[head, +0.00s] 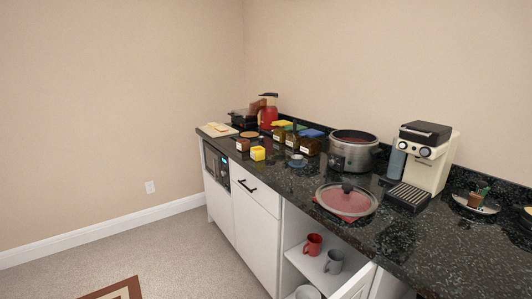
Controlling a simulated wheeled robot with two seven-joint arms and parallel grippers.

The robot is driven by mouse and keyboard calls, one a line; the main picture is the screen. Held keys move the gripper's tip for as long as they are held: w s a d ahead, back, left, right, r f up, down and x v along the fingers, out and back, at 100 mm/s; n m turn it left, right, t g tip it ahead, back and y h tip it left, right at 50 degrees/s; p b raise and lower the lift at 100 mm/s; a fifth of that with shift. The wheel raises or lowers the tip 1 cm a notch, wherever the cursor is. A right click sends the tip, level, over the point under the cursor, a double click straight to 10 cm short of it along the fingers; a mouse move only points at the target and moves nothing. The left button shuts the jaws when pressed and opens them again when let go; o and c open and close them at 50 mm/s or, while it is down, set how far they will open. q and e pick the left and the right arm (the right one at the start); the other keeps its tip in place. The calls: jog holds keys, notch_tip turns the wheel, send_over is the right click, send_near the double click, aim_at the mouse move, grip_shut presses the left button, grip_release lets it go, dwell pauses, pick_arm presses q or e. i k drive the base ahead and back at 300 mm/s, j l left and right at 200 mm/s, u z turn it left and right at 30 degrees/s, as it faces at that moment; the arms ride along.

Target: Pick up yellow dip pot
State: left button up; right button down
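A small yellow dip pot (258,153) stands near the front edge of the dark granite counter (282,182). It has a pale label or face on its front side. Small dark jars stand behind and beside it. Neither of my grippers shows in the head view.
A slow cooker (353,151), a glass lid (347,198) and a coffee machine (424,160) stand right of the pot. A red blender-like jug (268,111) is at the back. An open cupboard below holds mugs (313,245).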

aim_at(258, 154)
jog(key=i+j+z, duration=0.3)
jog(key=j, duration=0.3)
jog(key=i+j+z, duration=0.35)
jog(key=j, duration=0.4)
jog(key=i+j+z, duration=0.15)
jog(key=j, duration=0.2)
jog(key=i+j+z, duration=0.15)
jog(key=j, duration=0.25)
